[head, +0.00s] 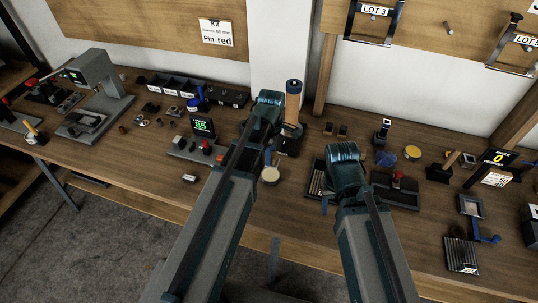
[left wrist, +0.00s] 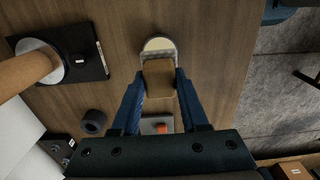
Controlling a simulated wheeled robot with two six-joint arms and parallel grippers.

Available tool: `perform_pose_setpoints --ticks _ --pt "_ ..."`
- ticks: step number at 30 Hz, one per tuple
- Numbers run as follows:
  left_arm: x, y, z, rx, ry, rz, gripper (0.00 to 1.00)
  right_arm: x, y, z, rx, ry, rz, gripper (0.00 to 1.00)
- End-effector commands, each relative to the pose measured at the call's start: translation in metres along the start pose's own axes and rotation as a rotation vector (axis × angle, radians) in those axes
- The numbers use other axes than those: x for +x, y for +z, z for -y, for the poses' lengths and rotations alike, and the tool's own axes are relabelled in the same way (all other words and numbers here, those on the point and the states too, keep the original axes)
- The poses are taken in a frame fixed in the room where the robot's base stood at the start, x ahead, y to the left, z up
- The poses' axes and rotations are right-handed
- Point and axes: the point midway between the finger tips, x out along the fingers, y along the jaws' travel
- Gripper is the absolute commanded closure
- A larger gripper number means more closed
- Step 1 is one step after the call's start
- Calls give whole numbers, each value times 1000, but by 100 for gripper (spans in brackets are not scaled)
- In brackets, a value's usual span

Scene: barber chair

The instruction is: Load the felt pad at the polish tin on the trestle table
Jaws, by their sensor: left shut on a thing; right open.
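My left gripper (head: 269,160) is low over the middle of the trestle table (head: 240,205). In the left wrist view its blue fingers (left wrist: 160,82) are shut on a brown block with a greyish edge, which looks like the felt pad (left wrist: 159,76). A round cream-topped tin, apparently the polish tin (left wrist: 158,45), lies just beyond the pad, whose far edge overlaps it in the picture; I cannot tell whether they touch. The tin also shows in the head view (head: 270,175). My right gripper (head: 325,200) is open and empty further right; its fingers are mostly hidden by its arm.
A tan cylinder with a dark cap (head: 292,103) stands upright on a black base beside my left gripper. A unit with a green display (head: 203,126) is to the left. A yellow disc (head: 412,152) is at right. The front strip of the table is mostly clear.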

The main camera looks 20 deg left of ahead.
Motion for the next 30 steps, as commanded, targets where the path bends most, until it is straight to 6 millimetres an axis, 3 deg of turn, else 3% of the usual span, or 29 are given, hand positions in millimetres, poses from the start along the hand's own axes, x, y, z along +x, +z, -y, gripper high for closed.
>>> perform_pose_setpoints --ticks 19,30 --pt "54 0 0 0 0 0 100 54 -3 5 0 0 0 50" --pt "59 0 0 0 0 0 100 59 -4 6 0 0 0 50"
